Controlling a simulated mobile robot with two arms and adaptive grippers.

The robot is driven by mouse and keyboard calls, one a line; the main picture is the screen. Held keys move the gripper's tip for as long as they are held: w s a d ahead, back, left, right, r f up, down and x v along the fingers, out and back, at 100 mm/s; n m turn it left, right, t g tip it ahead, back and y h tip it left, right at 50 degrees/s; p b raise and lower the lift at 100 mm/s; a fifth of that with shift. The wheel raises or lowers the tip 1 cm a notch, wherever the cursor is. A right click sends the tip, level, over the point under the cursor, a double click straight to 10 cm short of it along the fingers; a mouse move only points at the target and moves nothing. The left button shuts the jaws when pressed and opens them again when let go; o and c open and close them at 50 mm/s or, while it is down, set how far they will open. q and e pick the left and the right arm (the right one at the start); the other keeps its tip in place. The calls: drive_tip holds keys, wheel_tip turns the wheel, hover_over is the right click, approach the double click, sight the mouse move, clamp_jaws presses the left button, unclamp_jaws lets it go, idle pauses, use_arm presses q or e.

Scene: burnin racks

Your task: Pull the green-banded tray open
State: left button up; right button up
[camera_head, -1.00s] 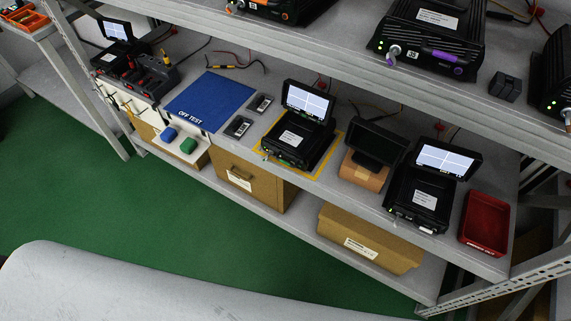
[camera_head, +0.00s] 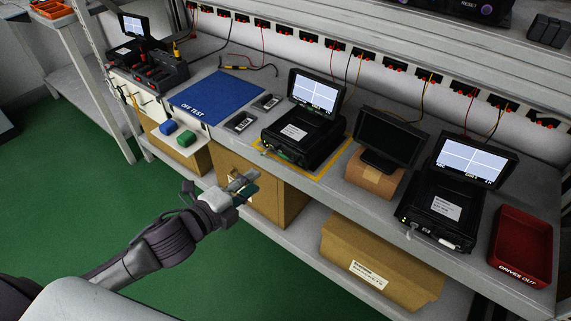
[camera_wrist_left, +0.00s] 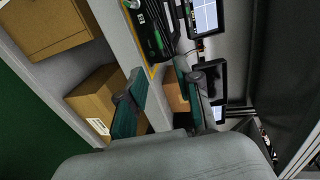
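The black unit with a green-banded front tray (camera_head: 283,155) sits on the middle shelf inside a yellow outline, its lit screen (camera_head: 315,91) tilted up behind it. The green band faces the shelf's front edge. Part of this unit also shows at the top of the left wrist view (camera_wrist_left: 152,28), cut off by the frame. My left gripper (camera_head: 248,184) is in front of and below the shelf edge, apart from the unit. In the left wrist view its two fingers (camera_wrist_left: 158,72) stand apart with nothing between them. My right gripper is not in view.
A blue mat (camera_head: 212,100) lies left of the unit. A dark monitor on a brown block (camera_head: 375,178), another black unit (camera_head: 440,208) and a red bin (camera_head: 522,247) are to the right. Cardboard boxes (camera_head: 375,262) stand on the lower shelf. The green floor is clear.

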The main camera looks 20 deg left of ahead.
use_arm(q)
drive_tip(key=b+x, duration=0.1)
drive_tip(key=x, duration=1.2)
drive_tip(key=shift+f, duration=0.1)
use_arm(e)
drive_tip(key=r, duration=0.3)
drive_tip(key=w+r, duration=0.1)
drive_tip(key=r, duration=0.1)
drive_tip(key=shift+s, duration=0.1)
use_arm(q)
drive_tip(key=shift+a, duration=0.1)
clamp_jaws()
